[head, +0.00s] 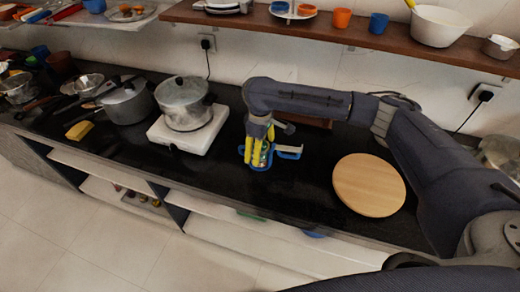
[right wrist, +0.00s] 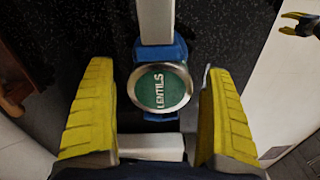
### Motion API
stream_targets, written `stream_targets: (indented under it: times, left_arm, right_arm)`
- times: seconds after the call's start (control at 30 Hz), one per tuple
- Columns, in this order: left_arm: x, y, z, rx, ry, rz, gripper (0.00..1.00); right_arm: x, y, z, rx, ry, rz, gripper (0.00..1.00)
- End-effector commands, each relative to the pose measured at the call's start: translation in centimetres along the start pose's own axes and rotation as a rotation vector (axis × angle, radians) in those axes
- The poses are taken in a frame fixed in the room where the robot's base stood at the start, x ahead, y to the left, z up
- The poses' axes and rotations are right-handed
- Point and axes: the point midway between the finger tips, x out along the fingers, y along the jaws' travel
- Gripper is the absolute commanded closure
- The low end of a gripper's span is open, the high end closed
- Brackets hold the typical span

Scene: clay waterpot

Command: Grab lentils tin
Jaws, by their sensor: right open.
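The lentils tin (right wrist: 160,88) stands upright, seen from above in the right wrist view, with a silver rim and a green top reading "LENTILS". In the head view the tin (head: 265,155) is partly hidden by my right gripper (head: 257,145). My right gripper's yellow fingers (right wrist: 160,110) are open, one on each side of the tin, with gaps visible between them and it. My left gripper (right wrist: 286,23) shows small at the top right of the right wrist view, its yellow fingers apart and empty; it is out of the head view.
A blue piece with pale bars (head: 290,152) lies around the tin's base. A round wooden board (head: 369,185) lies to the right. A pot (head: 184,103) stands on a white stove (head: 188,130) to the left. The black counter's front edge is close by.

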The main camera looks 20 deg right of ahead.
Motion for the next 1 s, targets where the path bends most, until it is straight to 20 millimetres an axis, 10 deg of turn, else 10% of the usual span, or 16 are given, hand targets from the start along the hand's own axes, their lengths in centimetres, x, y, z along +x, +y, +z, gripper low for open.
stream_targets:
  times: [0.17,0.8,1.0]
  left_arm:
    - [0.0,0.0,0.0,0.0,0.0,0.0,0.56]
    - [0.0,0.0,0.04,0.0,-0.001,0.0,0.56]
    - [0.0,0.0,0.05,0.0,-0.001,0.0,0.56]
  right_arm:
    - [-0.01,0.01,-0.01,0.0,0.0,0.0,0.14]
    - [-0.02,0.03,0.01,0.0,0.0,0.0,0.87]
    - [-0.07,0.05,-0.01,0.001,0.001,0.001,0.87]
